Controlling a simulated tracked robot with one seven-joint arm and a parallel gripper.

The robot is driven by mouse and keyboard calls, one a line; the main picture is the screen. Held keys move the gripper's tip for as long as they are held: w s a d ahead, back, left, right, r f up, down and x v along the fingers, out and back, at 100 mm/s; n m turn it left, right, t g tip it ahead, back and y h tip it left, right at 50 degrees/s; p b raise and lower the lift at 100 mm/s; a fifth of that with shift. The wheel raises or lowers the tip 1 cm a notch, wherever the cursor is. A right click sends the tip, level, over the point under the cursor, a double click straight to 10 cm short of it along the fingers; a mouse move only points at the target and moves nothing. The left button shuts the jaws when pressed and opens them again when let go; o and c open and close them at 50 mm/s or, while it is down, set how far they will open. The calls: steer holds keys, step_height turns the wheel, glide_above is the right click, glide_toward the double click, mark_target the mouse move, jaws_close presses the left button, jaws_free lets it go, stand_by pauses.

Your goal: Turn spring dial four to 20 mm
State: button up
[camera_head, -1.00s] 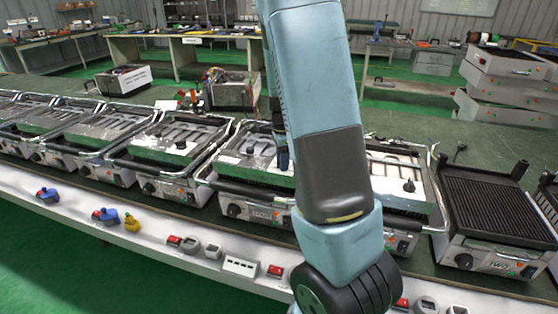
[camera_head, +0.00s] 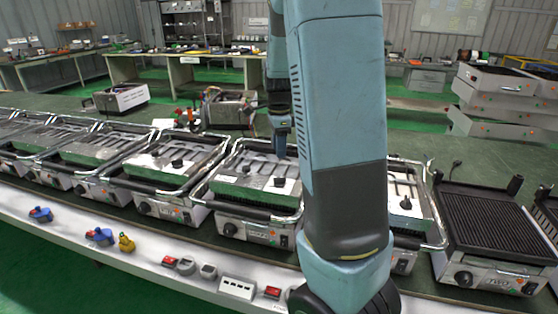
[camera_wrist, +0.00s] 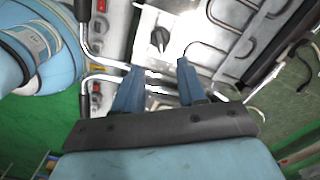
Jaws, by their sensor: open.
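Several grills stand in a row, some with black dials on their top plates. No number shows to tell which is dial four. One black dial (camera_head: 279,182) is on the grill (camera_head: 240,232) below my gripper (camera_head: 281,150). A dial is on the left grill (camera_head: 177,163) and another on the grill behind my arm (camera_head: 405,203). In the wrist view, my gripper (camera_wrist: 158,68) is open, with two blue fingers apart and empty. A black dial (camera_wrist: 159,40) on a metal plate lies ahead, between the lines of the fingers, not touched. Its scale cannot be read.
A ridged grill (camera_head: 490,218) stands open at the right. Metal grill handles (camera_wrist: 98,50) cross near my left finger in the wrist view. The white bench edge (camera_head: 140,255) carries small red, blue and yellow parts. My arm hides part of the row.

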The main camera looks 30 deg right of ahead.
steer(key=shift+r, duration=1)
steer(key=s+a+r+n+t, duration=0.2)
steer(key=s+a+r+n, duration=0.1)
steer(key=s+n, duration=0.4)
steer(key=s+a+r+n+t, duration=0.1)
steer(key=s+a+r+n, duration=0.3)
steer(key=s, duration=0.5)
steer(key=s+a+r+n+t, duration=0.2)
steer(key=s+a+r+n, duration=0.2)
steer(key=s+a+n, duration=0.3)
steer(key=n, duration=0.3)
steer(key=shift+s+r+t, duration=0.25)
steer(key=shift+s+t, duration=0.05)
steer(key=shift+s, duration=0.1)
steer(key=shift+s, duration=0.1)
stand_by(0.3)
